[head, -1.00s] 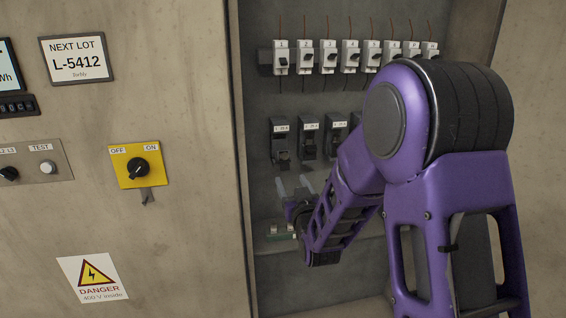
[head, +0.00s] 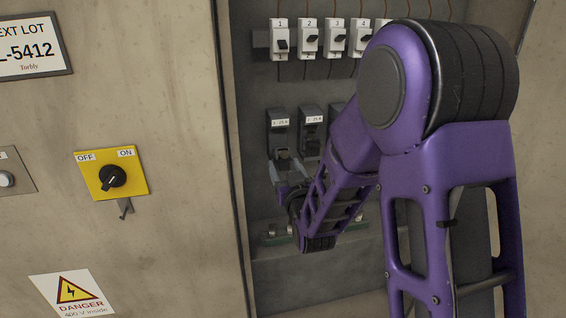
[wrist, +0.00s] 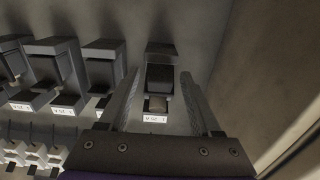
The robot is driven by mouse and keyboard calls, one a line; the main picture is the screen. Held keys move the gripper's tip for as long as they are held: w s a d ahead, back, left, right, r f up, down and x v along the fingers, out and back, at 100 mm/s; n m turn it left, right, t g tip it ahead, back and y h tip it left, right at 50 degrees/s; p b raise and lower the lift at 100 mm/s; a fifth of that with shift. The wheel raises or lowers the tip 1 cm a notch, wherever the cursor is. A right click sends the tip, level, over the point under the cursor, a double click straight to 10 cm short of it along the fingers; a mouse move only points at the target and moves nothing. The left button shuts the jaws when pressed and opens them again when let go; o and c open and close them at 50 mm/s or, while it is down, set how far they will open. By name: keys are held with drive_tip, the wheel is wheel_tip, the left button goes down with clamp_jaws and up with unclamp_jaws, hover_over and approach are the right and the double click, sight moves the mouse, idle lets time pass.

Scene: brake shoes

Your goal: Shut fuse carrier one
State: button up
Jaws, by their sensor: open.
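Fuse carrier one (head: 283,153) is the leftmost in the lower row of dark fuse holders in the cabinet. Its front part appears tipped out and down, with a brownish inside showing under its white label. In the wrist view, which is turned over, fuse carrier one (wrist: 160,76) is the rightmost holder and looks different from its neighbours. My gripper (wrist: 160,80) is open, one finger on each side of the carrier, with nothing clasped. In the head view my gripper (head: 288,172) is just below and in front of the carrier, partly hidden by my arm.
Fuse carrier two (head: 312,130) is close on the right; further holders are behind my arm. Numbered breakers (head: 281,40) run above. A yellow OFF/ON switch (head: 112,175) is on the panel left of the cabinet edge. A green-based strip (head: 278,239) is below the gripper.

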sight(284, 151)
idle(0.3)
clamp_jaws()
drive_tip(key=shift+r+g+p, duration=0.3)
drive_tip(key=shift+p, duration=0.3)
drive_tip(key=shift+w+r+g+h+p, duration=0.1)
drive_tip(key=shift+r+g+h+p, duration=0.4)
drive_tip(key=shift+p, duration=0.55)
drive_tip(key=g+p, duration=0.1)
drive_tip(key=p, duration=0.1)
drive_tip(key=g+p, duration=0.1)
drive_tip(key=r+g+p, duration=0.1)
drive_tip(key=p, duration=0.1)
drive_tip(key=shift+w+a+g+h+p, duration=0.15)
drive_tip(key=shift+w+g+h+p, duration=0.15)
drive_tip(key=shift+g, duration=0.1)
drive_tip(key=shift+w+a+r+g+h+p, duration=0.1)
drive_tip(key=shift+w+r+g+h+p, duration=0.1)
drive_tip(key=shift+g+p, duration=0.4)
drive_tip(key=shift+w+a+r+g+h+p, duration=0.1)
drive_tip(key=shift+w+g+h+p, duration=0.2)
drive_tip(key=shift+g, duration=0.5)
drive_tip(key=shift+w+r+g+h, duration=0.1)
drive_tip(key=shift+w+g+h, duration=0.1)
drive_tip(key=shift+g, duration=0.6)
drive_tip(key=shift+w+r+g+h, duration=0.1)
drive_tip(key=shift+w+g, duration=0.05)
drive_tip(key=shift+g, duration=0.65)
drive_tip(key=shift+w+g, duration=0.1)
drive_tip(key=shift+g, duration=0.3)
